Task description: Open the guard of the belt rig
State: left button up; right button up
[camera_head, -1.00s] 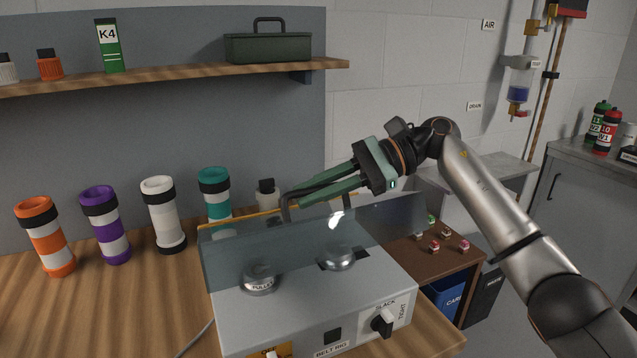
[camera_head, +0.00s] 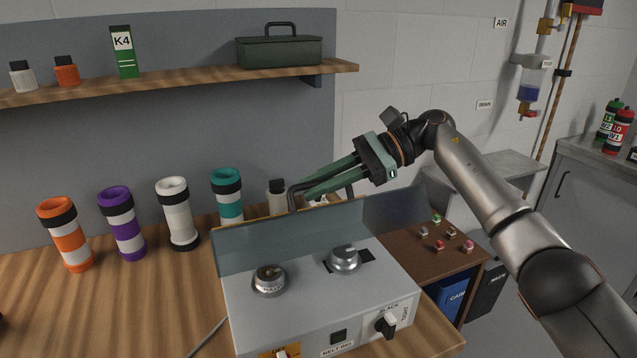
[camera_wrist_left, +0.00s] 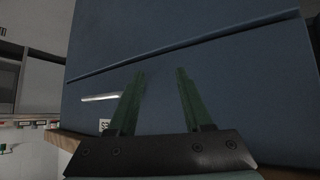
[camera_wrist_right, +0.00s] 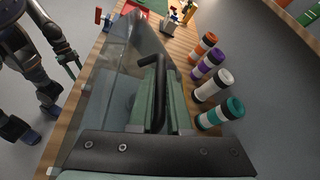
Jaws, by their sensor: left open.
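The belt rig (camera_head: 300,305) is a light grey box on the wooden bench, with two metal pulleys (camera_head: 269,280) on top. Its see-through guard (camera_head: 245,248) stands raised along the back of the top, and both pulleys show clear in front of it. My right gripper (camera_head: 306,188) is behind the guard's top edge, shut on the black guard handle (camera_head: 291,200). In the right wrist view the bent handle (camera_wrist_right: 159,95) lies between the two green fingers. My left gripper (camera_wrist_left: 158,92) shows only in its wrist view, open and empty before a dark blue surface.
Several striped tubes (camera_head: 178,214) stand in a row behind and left of the rig. A shelf (camera_head: 190,81) above holds bottles and a green toolbox (camera_head: 280,51). A brown side table (camera_head: 440,260) with small coloured pieces is at the right. The bench left of the rig is mostly clear.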

jog(key=shift+o, duration=0.8)
jog(key=shift+d, duration=0.1)
jog(key=shift+d+r, duration=0.1)
jog(key=shift+d, duration=0.05)
jog(key=v, duration=0.7)
jog(key=shift+d+r+b, duration=0.15)
jog(key=shift+d+b, duration=0.1)
jog(key=shift+b, duration=0.05)
jog(key=p+v, duration=0.2)
jog(key=shift+w+d+r, duration=0.1)
jog(key=shift+d+r, duration=0.2)
jog(key=shift+d+r+p, duration=0.1)
jog(key=shift+d+p, duration=0.75)
jog(key=shift+p, duration=0.1)
